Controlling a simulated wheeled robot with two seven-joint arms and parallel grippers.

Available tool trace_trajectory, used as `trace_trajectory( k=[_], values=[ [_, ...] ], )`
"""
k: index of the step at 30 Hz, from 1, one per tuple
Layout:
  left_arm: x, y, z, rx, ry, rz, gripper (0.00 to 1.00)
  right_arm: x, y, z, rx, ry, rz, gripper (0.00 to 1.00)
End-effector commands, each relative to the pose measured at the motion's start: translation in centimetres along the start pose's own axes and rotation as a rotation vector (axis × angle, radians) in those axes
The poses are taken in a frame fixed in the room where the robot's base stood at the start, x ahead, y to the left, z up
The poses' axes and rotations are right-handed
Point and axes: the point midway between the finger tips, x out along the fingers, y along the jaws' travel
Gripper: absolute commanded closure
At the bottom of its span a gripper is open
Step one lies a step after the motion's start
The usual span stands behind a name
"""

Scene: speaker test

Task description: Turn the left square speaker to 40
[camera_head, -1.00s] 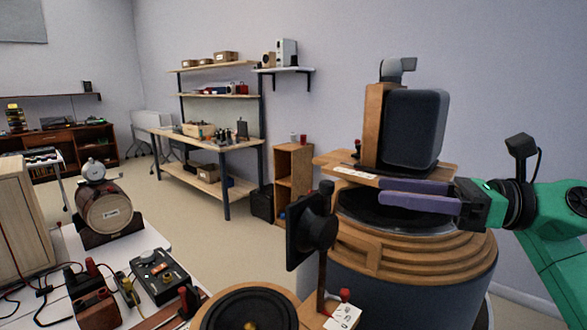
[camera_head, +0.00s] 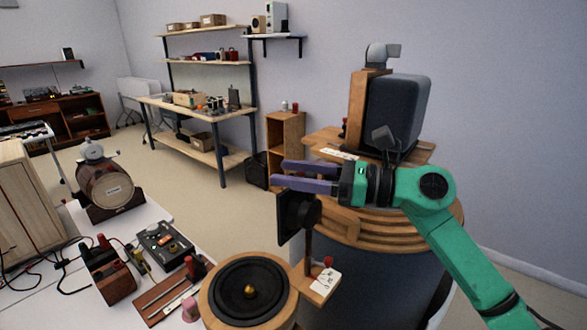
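My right gripper (camera_head: 279,173) comes in from the right on a green arm. Its two purple fingers point left with a gap between them, and nothing shows in the gap. In the picture it is just above a small black square speaker (camera_head: 289,217) on a stand; I cannot tell if they touch. A large dark square speaker (camera_head: 397,108) stands against a wooden back behind the gripper, partly hidden by the arm. A pale wooden box (camera_head: 20,210) stands at the left edge; its front is not clear. I cannot tell which is the task's left square speaker. My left gripper is not in view.
A round speaker (camera_head: 248,290) lies face up at the front. A control box with knobs (camera_head: 165,246), a wooden barrel-shaped unit (camera_head: 104,187) and cables crowd the white table (camera_head: 75,310). A workbench (camera_head: 205,112) stands farther back, with open floor before it.

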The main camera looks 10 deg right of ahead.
Motion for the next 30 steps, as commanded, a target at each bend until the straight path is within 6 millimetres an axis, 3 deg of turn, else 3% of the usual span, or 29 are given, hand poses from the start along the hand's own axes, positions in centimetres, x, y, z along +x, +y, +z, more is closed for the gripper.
trace_trajectory(
  k=[1, 4, 5, 17, 30],
  values=[
    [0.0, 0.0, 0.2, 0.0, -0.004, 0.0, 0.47, 0.0, 0.0, 0.0, 0.0, 0.0, 0.0, 0.58],
    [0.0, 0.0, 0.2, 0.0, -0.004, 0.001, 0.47, 0.0, 0.0, 0.0, 0.001, 0.0, 0.0, 0.96],
    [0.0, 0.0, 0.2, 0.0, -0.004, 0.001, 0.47, 0.0, 0.0, 0.0, 0.001, 0.0, 0.0, 1.0],
    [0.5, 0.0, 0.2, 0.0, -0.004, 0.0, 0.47, -0.1, 0.1, 0.0, 0.001, -0.002, 0.045, 1.0],
    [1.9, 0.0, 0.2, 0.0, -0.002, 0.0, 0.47, -0.2, 0.9, 0.2, -0.001, -0.007, 0.341, 1.0]
  ],
)
